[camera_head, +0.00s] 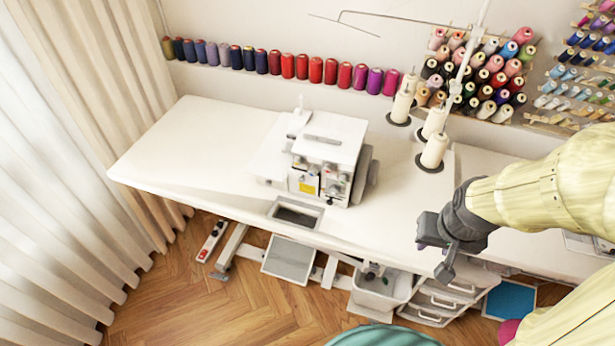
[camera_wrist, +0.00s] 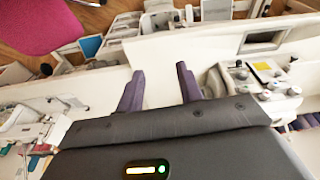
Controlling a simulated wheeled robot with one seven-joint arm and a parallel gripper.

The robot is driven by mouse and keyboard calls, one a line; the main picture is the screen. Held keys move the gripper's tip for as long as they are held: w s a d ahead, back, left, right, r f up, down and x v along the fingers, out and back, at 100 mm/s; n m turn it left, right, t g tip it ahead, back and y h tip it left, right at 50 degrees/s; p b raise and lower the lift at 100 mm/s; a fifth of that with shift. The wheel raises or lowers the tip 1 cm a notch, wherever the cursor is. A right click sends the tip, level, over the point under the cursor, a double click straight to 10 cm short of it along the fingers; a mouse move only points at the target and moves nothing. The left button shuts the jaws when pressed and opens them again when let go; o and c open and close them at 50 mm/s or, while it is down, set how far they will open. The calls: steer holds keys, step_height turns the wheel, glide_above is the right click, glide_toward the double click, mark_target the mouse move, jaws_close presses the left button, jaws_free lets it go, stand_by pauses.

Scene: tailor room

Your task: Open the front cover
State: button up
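The white sewing machine (camera_head: 328,155) stands near the middle of the white table. Its front cover (camera_head: 319,180), on the side facing me, carries dials and a yellow label; I cannot tell whether it is open or shut. In the wrist view the machine (camera_wrist: 262,80) shows at the right, upside down, with its dials in sight. My gripper (camera_head: 437,250) is over the table's front right part, to the right of the machine and apart from it. In the wrist view its two purple fingers (camera_wrist: 158,88) are spread with nothing between them.
The white table (camera_head: 200,150) is clear left of the machine. A rectangular opening (camera_head: 296,214) lies in front of the machine. Large cream thread cones (camera_head: 434,150) stand right of it. Coloured spools (camera_head: 288,65) line the wall. White drawers (camera_head: 440,300) are below the table.

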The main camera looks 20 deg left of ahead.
steer(key=shift+o, duration=0.2)
steer(key=shift+s, duration=0.1)
steer(key=shift+o, duration=0.2)
steer(key=shift+a, duration=0.15)
steer(key=w+a+f+t+b, duration=0.3)
steer(key=w+a+f, duration=0.1)
steer(key=a, duration=0.4)
steer(key=w+a+f+t+y+b, duration=0.1)
steer(key=w+a+f+t+b, duration=0.2)
steer(key=a, duration=0.5)
steer(key=w+a+f+t+b, duration=0.2)
steer(key=w+a+f+b, duration=0.15)
steer(key=w+a, duration=0.35)
steer(key=s+a+f+t+h+b, duration=0.1)
steer(key=s+a+f+t+b, duration=0.1)
steer(key=s+a, duration=0.3)
steer(key=s+a+f+t+h+b, duration=0.1)
steer(key=s+a+f+t+b, duration=0.1)
steer(key=s+a+t, duration=0.3)
steer(key=shift+s+a+m+b, duration=0.4)
steer(key=shift+s+a+b, duration=0.2)
steer(key=shift+a+b, duration=0.15)
steer(key=shift+w, duration=0.15)
